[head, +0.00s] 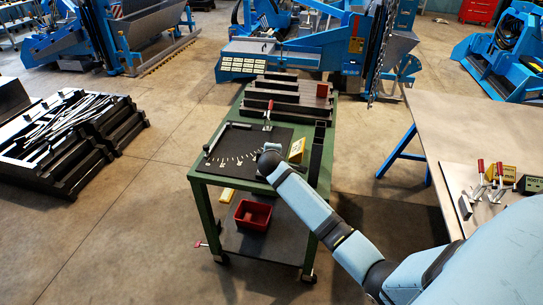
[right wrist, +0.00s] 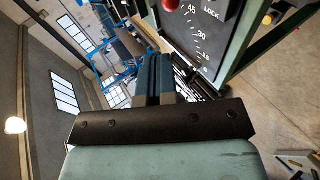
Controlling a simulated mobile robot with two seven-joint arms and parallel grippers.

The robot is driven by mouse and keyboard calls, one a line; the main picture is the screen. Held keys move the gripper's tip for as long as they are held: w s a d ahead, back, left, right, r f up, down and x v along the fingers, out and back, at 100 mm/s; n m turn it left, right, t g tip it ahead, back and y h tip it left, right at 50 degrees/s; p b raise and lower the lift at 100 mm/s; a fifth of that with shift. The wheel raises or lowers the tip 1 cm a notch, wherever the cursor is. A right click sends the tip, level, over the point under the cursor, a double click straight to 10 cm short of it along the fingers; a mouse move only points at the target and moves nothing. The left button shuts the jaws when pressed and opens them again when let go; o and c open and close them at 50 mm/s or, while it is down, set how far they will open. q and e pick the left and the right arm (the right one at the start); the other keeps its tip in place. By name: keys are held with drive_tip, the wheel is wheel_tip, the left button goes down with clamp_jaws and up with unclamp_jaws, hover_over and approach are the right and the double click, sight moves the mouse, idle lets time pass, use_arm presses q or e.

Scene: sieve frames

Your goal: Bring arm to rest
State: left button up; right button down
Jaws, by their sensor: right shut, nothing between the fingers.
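My right arm reaches in from the lower right of the head view to the front of a green cart (head: 199,203). Its wrist is over the cart's black panel (head: 262,138), and the fingers are hidden behind it there. In the right wrist view my right gripper (right wrist: 157,68) shows its two dark fingers side by side, shut with nothing between them. Beyond them is the panel with its angle scale, the word LOCK and a red knob (right wrist: 221,7). My left gripper is not in view.
The cart bears a red-handled clamp (head: 268,115), a yellow block (head: 297,149) and black slotted rails (head: 284,97). A red bin (head: 253,215) sits on its lower shelf. A table (head: 470,130) with clamps stands at right.

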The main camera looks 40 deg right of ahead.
drive_tip(key=shift+d+f, duration=0.1)
idle(0.4)
drive_tip(key=s+a+f+m+t+y, duration=0.1)
drive_tip(key=s+a+f+y, duration=0.4)
drive_tip(key=s+a+f, duration=0.9)
drive_tip(key=s+a+m+y, duration=0.1)
drive_tip(key=s+a, duration=0.3)
drive_tip(key=s, duration=0.3)
drive_tip(key=s+a+r+m+y, duration=0.1)
drive_tip(key=s+a+m+y, duration=0.1)
drive_tip(key=s, duration=0.5)
drive_tip(key=s+a+m+y, duration=0.2)
drive_tip(key=s+a, duration=0.3)
drive_tip(key=s, duration=0.2)
drive_tip(key=shift+s+a+r+t, duration=0.2)
drive_tip(key=shift+a+r+t, duration=0.05)
drive_tip(key=shift+a+t, duration=0.05)
